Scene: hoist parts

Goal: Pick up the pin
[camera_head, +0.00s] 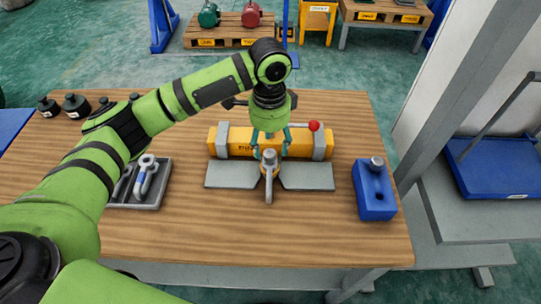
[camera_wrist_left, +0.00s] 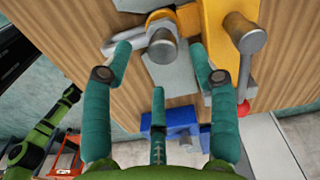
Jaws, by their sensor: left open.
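A grey round-topped piece that looks like a pin (camera_head: 377,163) stands in a blue block (camera_head: 370,200) at the right of the table. The yellow hoist body (camera_head: 240,142) lies across the table's middle. My left gripper (camera_head: 269,155) is open at the hoist's front side, pointing down. Between its fingertips (camera_wrist_left: 157,54), a round silver metal part (camera_wrist_left: 163,45) shows in the left wrist view; I cannot tell whether they touch it. A grey stem (camera_head: 268,188) extends towards me below the gripper. The blue block also shows in the wrist view (camera_wrist_left: 175,118). My right gripper is not in view.
A grey tray (camera_head: 150,206) holding metal shackle-like parts sits left of the hoist. Grey plates (camera_head: 308,177) lie in front of it. A red-knobbed lever (camera_head: 313,126) sticks up behind. Black weights (camera_head: 75,105) stand far left. The front of the wooden table (camera_head: 240,235) is clear.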

